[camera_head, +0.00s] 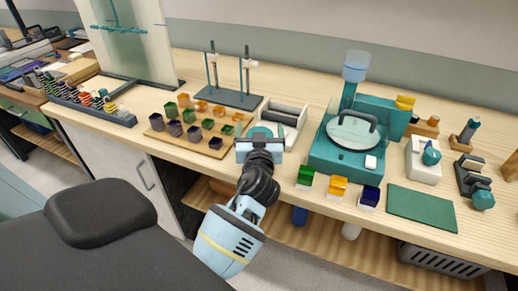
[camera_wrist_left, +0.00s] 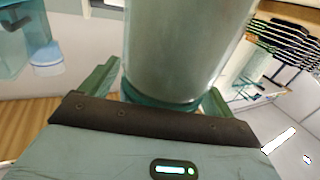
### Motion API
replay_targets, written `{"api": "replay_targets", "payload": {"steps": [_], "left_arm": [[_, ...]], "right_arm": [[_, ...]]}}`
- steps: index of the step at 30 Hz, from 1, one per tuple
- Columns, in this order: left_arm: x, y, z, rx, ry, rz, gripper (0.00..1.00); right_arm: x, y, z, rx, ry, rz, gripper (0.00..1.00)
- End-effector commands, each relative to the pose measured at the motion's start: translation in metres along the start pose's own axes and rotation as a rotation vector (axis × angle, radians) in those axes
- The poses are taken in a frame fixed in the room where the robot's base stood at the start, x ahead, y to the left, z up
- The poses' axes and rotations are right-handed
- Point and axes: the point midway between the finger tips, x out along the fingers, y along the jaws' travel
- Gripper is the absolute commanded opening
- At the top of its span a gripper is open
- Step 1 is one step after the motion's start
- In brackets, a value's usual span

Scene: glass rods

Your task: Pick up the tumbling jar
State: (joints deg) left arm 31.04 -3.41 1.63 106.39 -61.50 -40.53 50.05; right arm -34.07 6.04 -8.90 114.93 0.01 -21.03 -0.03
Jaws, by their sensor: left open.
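The tumbling jar shows in the left wrist view as a large, cloudy green cylinder (camera_wrist_left: 185,45) with a dark teal ring at its near end. In the head view a teal round part (camera_head: 262,128), probably its end, shows just beyond my left gripper (camera_head: 262,135) beside a grey-white cradle (camera_head: 290,112). My left gripper is open, with its green fingers (camera_wrist_left: 160,92) on either side of the jar's near end. Whether the fingers touch it cannot be told. My right gripper is not in view.
A wooden board (camera_head: 157,133) with several small colored cups lies left of the gripper. A teal machine with a round lid (camera_head: 352,133) stands to the right. Small green, yellow and blue boxes (camera_head: 338,187) line the bench's front edge. A stand with rods (camera_head: 230,97) is behind.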

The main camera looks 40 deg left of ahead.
Motion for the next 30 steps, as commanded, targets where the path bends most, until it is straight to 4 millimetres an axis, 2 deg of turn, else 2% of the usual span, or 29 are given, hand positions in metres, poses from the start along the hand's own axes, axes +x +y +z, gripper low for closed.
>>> {"api": "replay_targets", "payload": {"steps": [2, 19, 30], "left_arm": [[-0.0001, 0.0001, 0.0001, 0.000, 0.000, 0.000, 0.87], [0.0001, 0.0000, 0.0000, 0.000, 0.000, 0.000, 0.13], [0.0018, -0.0005, -0.0051, -0.001, 0.003, 0.001, 0.13]], "right_arm": [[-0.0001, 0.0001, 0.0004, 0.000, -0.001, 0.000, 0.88], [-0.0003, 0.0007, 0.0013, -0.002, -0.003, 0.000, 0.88], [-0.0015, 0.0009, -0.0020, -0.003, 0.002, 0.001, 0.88]]}}
